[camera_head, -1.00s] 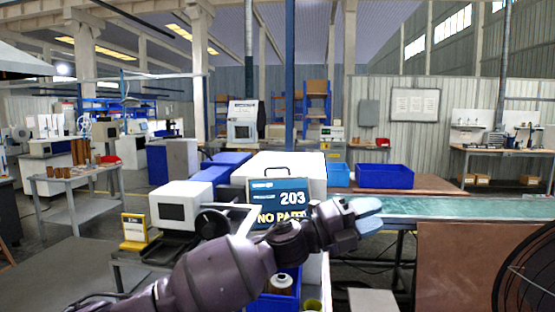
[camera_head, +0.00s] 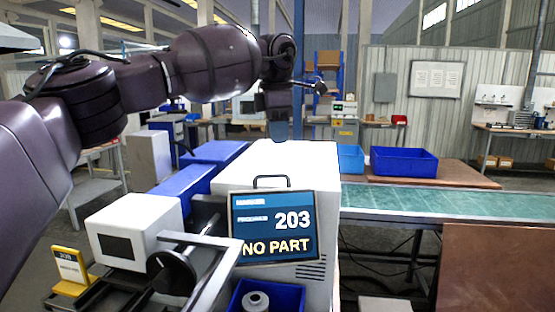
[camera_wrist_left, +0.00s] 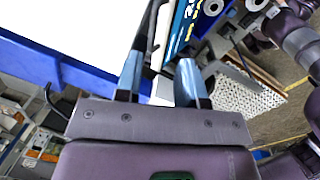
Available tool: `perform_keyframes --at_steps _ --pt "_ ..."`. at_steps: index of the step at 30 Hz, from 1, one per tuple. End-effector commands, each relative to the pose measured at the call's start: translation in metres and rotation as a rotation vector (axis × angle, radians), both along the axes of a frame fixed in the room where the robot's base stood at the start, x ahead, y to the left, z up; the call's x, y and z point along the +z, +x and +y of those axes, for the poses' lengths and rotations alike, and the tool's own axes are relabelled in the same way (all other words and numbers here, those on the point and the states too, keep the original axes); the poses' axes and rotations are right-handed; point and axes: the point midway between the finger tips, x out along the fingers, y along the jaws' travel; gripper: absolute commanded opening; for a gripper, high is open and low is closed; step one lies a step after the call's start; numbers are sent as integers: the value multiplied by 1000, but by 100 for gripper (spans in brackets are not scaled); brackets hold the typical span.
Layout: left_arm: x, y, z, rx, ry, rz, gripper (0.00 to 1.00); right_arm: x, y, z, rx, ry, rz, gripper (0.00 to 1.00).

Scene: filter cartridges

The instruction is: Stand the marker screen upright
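The marker screen (camera_head: 273,228) is a dark blue panel reading "203" and "NO PART", with a black handle on top. In the head view it stands at the front of a white cabinet (camera_head: 290,160); its lean is hard to judge. In the left wrist view the screen (camera_wrist_left: 187,22) shows nearly edge-on, beyond the fingertips. My left gripper (camera_head: 278,130) points down over the cabinet's far part, behind the screen in the picture. In the left wrist view its two fingers (camera_wrist_left: 160,65) are apart, with nothing clearly held. My right gripper is out of view.
A white machine (camera_head: 135,230) with a black roller and a yellow sign (camera_head: 70,268) stand left of the screen. Blue bins (camera_head: 404,161) sit beyond the green conveyor (camera_head: 440,203) at right. A blue crate (camera_head: 240,293) holding a white-topped part is below the screen.

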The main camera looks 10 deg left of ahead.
Motion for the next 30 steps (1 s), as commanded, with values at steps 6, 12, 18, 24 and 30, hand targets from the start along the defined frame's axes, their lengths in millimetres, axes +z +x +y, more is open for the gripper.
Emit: perform_keyframes --at_steps 6,12,18,24,30 --pt "3 0 15 16 60 5 36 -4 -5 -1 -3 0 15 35" --pt "-26 4 16 16 58 7 36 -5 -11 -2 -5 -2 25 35" --pt "-60 8 17 15 57 5 36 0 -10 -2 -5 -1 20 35" --pt "-85 11 18 15 57 5 36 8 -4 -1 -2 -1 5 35" --pt "-96 13 18 14 55 4 36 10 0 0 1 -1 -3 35"
